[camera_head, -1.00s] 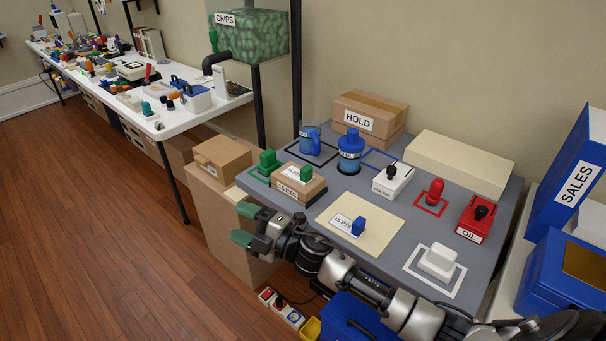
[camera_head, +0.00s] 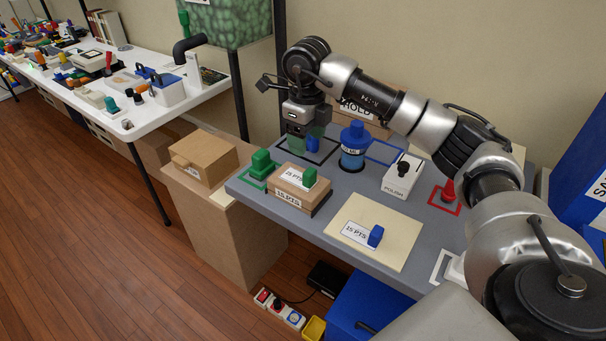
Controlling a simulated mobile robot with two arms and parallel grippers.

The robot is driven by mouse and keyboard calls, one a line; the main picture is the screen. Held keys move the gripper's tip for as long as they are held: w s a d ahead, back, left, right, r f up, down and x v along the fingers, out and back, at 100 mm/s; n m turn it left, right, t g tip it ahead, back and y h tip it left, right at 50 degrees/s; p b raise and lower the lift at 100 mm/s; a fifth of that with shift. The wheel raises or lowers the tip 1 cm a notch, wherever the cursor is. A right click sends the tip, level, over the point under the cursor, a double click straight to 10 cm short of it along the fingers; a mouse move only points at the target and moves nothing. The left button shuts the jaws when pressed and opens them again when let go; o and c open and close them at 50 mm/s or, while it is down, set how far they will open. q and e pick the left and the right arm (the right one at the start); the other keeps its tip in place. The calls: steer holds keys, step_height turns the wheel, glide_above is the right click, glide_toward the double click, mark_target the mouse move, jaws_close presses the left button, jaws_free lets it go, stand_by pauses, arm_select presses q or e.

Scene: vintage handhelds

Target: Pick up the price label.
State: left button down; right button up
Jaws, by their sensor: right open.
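A white label reading "15 PTS" (camera_head: 356,234) with a blue grip block lies on a cream board (camera_head: 385,255) at the front of the grey table. A second white label (camera_head: 294,176) with a green grip block lies on top of a cardboard box, whose front also reads "15 PTS". The frames do not show which is the price label. My left gripper is not in view.
On the grey table (camera_head: 345,193) stand a blue bottle (camera_head: 354,147), a white polish box (camera_head: 402,175) and a green block (camera_head: 261,164). A "HOLD" box (camera_head: 358,108) is behind my arm, which covers the table's right side. A cardboard box (camera_head: 204,157) stands left.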

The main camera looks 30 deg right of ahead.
mark_target(306, 170)
steer(key=f, duration=0.8)
steer(key=shift+s+a+f+p, duration=0.25)
steer(key=shift+s+f+p, duration=0.05)
steer(key=shift+f+p, duration=0.05)
steer(key=c, duration=0.9)
